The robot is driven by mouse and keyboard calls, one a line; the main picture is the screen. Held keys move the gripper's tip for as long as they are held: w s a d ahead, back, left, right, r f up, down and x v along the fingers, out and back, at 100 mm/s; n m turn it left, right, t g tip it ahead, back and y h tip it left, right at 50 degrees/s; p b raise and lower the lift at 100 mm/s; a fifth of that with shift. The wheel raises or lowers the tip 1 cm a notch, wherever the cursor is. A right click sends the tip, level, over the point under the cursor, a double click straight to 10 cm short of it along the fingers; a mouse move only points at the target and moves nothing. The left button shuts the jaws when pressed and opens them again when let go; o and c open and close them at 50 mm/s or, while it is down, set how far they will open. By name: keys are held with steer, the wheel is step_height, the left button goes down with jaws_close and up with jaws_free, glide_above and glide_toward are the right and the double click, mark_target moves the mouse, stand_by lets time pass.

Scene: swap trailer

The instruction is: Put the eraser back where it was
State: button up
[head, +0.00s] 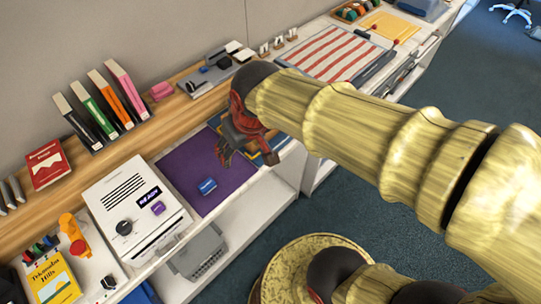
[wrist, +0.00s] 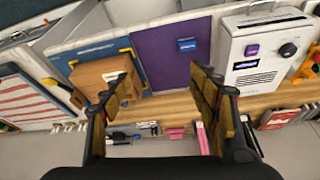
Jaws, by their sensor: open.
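No thing is plainly marked as the eraser. A small blue block (head: 207,186) lies on the purple mat (head: 178,172); it also shows in the wrist view (wrist: 187,45). A pink block (head: 161,90) lies on the wooden shelf right of the upright books, and shows small in the wrist view (wrist: 175,131). I cannot tell which of these is the eraser. My gripper (head: 231,158) is above the mat's right edge, open, with nothing between its fingers in the wrist view (wrist: 163,88).
A brown box (wrist: 98,78) stands on a blue folder (wrist: 97,52) beside the mat, mostly hidden by my gripper in the head view. Upright books (head: 103,103) and a grey tray with dark items (head: 215,70) line the shelf. The mat's middle is mostly clear.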

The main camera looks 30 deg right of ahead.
steer(key=s+d+r+m+t, duration=0.1)
steer(key=s+d+r, duration=0.2)
steer(key=s, duration=0.5)
steer(key=shift+s+d+r, duration=0.2)
steer(key=shift+d+r, duration=0.1)
steer(key=shift+d, duration=0.15)
steer(key=shift+c, duration=0.9)
